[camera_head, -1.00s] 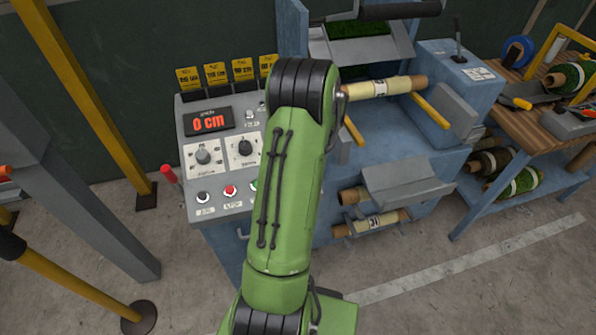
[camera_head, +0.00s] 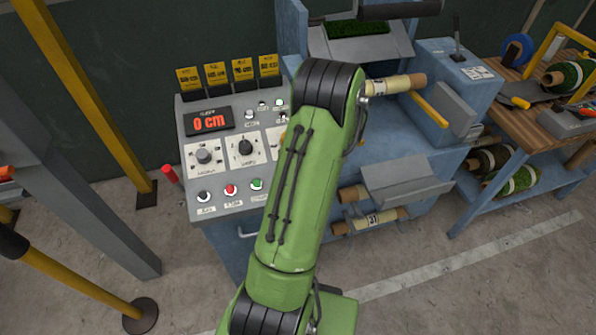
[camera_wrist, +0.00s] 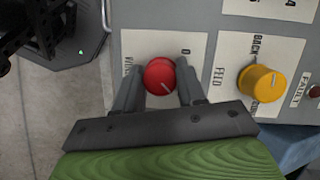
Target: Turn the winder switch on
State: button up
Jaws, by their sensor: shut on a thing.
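The winder switch is a red round knob (camera_wrist: 160,76) on a white plate in the wrist view. The plate carries a "0" and a partly hidden word beginning with "W". A pale pointer line shows on the knob's face. My gripper (camera_wrist: 158,84) has one finger on each side of the red knob and is shut on it. In the head view my green arm (camera_head: 305,190) hides the gripper and the red knob.
A yellow feed knob (camera_wrist: 261,83) sits to the right of the red one. The grey control panel (camera_head: 222,186) has dark knobs, buttons and a display (camera_head: 208,121) reading "0 cm". A roll (camera_head: 395,85) lies on the blue machine to the right.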

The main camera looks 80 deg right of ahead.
dwell(0.4)
jog(key=o, duration=1.1)
jog(key=shift+c, duration=0.2)
jog(key=p+v, duration=0.2)
jog(key=v, duration=1.3)
jog(key=shift+s+r, duration=0.25)
jog(key=shift+r, duration=0.1)
